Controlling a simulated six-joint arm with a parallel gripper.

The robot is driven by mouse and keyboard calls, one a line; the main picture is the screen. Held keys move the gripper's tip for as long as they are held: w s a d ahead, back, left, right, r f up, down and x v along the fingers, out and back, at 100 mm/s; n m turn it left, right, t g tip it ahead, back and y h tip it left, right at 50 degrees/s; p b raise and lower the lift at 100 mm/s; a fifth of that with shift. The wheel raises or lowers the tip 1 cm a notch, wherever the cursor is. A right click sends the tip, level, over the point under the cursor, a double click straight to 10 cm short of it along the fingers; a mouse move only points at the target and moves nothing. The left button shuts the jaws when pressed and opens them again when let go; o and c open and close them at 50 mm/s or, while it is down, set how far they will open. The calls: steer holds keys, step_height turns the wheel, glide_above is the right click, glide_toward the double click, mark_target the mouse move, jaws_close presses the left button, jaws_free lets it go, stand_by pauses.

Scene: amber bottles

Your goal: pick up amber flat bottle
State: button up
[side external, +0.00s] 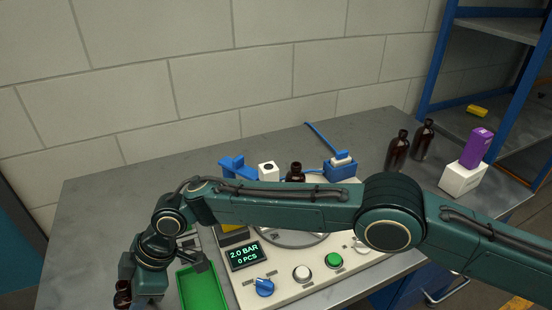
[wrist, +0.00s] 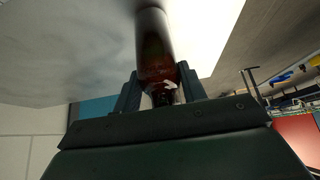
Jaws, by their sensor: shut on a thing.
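My gripper (side external: 126,283) is at the lower left of the side external view, low over the near left part of the grey table. It is shut on a dark amber bottle (side external: 122,299), which is partly hidden by the gripper and cut by the picture's bottom edge. In the wrist view the amber bottle (wrist: 154,42) lies between the two dark fingers of my gripper (wrist: 159,88), with one finger on each side. Whether the bottle touches the table I cannot tell.
A green tray (side external: 204,290) lies right of my gripper. The white machine (side external: 315,288) has a display, knobs and a dark bottle (side external: 296,173) at its back. Two dark bottles (side external: 397,151) (side external: 424,140) and a purple box on a white one (side external: 463,179) stand right. The left table is clear.

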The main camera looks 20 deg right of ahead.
step_height(320, 180, up, 10)
steer(key=shift+f, duration=0.1)
stand_by(0.5)
steer(key=shift+w, duration=0.15)
stand_by(0.4)
